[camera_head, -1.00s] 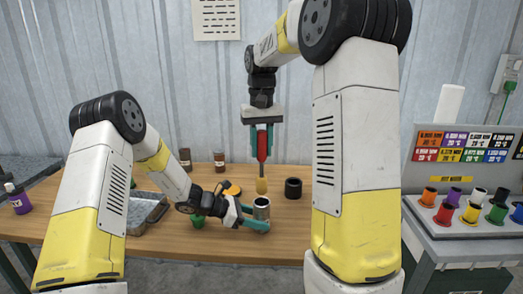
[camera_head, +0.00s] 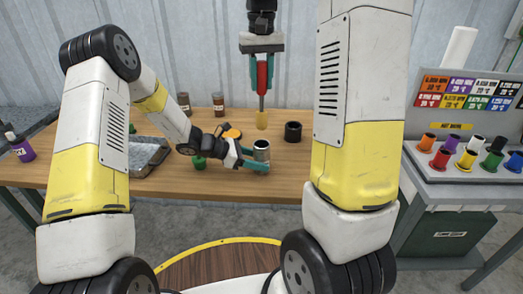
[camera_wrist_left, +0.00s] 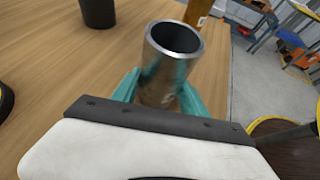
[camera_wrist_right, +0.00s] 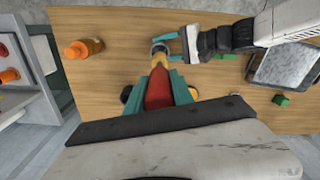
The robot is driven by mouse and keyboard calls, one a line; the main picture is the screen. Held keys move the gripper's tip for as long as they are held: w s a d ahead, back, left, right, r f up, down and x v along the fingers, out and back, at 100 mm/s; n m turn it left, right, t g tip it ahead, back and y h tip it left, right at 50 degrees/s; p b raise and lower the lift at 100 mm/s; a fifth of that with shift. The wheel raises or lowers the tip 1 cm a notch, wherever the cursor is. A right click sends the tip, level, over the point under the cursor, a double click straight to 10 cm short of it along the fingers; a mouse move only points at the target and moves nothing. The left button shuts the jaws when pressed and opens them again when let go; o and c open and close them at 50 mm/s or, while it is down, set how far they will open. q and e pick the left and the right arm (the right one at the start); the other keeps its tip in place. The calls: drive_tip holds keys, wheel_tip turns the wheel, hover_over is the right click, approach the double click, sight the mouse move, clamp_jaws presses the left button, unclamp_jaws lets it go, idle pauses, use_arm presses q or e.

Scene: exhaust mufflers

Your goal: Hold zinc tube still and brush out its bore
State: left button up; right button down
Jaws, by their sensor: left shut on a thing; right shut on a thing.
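The zinc tube (camera_head: 261,151) stands upright, open end up, near the table's front edge. My left gripper (camera_head: 257,165) is shut around it from the left, and its teal fingers grip the tube's sides in the left wrist view (camera_wrist_left: 160,96). The bore shows dark and open there. My right gripper (camera_head: 262,75) points down, shut on the red handle of a brush (camera_head: 262,78). The brush's yellow head hangs above the tube's mouth, apart from it. In the right wrist view the brush (camera_wrist_right: 158,88) points towards the tube (camera_wrist_right: 160,48).
A black cup (camera_head: 293,131) stands behind right of the tube. A grey tray (camera_head: 146,153), green block (camera_head: 200,162) and orange-black disc (camera_head: 232,132) lie left. An orange bottle (camera_wrist_right: 85,48) stands on the table. Brown jars (camera_head: 218,101) are at the back.

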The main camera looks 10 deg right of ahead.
use_arm(q)
drive_tip(key=o, duration=1.1)
drive_tip(key=shift+c, duration=0.2)
drive_tip(key=shift+a, duration=0.1)
